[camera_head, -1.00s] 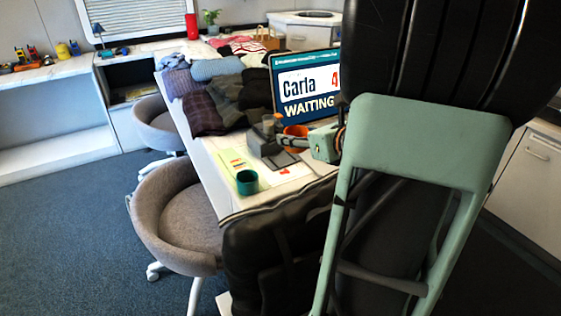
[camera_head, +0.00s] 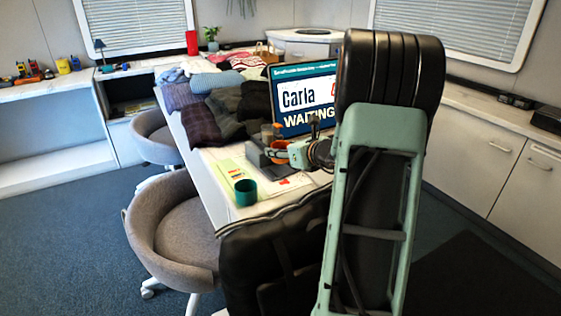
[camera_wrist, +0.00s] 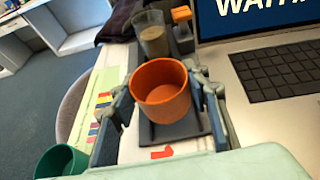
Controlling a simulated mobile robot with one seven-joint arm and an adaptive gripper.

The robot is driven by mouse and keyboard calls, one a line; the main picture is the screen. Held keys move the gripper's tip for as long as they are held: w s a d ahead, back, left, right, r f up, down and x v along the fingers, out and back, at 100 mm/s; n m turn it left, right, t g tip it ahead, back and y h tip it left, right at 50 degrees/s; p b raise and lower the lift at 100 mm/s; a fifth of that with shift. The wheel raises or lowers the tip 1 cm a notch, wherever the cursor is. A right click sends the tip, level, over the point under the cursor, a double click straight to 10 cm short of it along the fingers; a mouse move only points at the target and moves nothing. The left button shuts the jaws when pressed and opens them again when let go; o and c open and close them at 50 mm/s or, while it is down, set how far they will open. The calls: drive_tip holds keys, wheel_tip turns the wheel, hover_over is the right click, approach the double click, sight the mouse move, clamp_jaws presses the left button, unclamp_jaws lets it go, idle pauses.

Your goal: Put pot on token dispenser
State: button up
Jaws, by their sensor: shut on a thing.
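An orange pot (camera_wrist: 160,92) sits upright between the fingers of my gripper (camera_wrist: 162,103) in the wrist view. My gripper is shut on it. In the head view the pot (camera_head: 279,150) shows small beside my gripper (camera_head: 285,152). A dark grey device, which looks like the token dispenser (camera_head: 256,152), stands on the table by the laptop. Its flat dark base (camera_wrist: 183,132) shows under and around the pot in the wrist view. A clear container with brownish contents (camera_wrist: 154,38) stands at its far end. I cannot tell whether the pot touches the base.
An open laptop (camera_head: 292,100) stands just right of the dispenser. A teal cup (camera_head: 246,192) is near the table's front-left edge, on or beside a pale sheet. Folded clothes (camera_head: 215,105) cover the table behind. Grey chairs (camera_head: 175,235) stand along its left side.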

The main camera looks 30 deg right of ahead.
drive_tip(key=shift+w+f+b, duration=0.15)
drive_tip(key=shift+f+b, duration=0.1)
drive_tip(key=shift+f, duration=0.7)
drive_tip(key=shift+w+f+b, duration=0.1)
drive_tip(key=shift+f+b, duration=0.15)
drive_tip(key=shift+f, duration=0.65)
drive_tip(key=shift+f, duration=0.15)
drive_tip(key=o, duration=1.1)
drive_tip(key=shift+o, duration=0.2)
drive_tip(key=shift+r, duration=0.2)
drive_tip(key=p+v, duration=0.2)
drive_tip(key=v, duration=1)
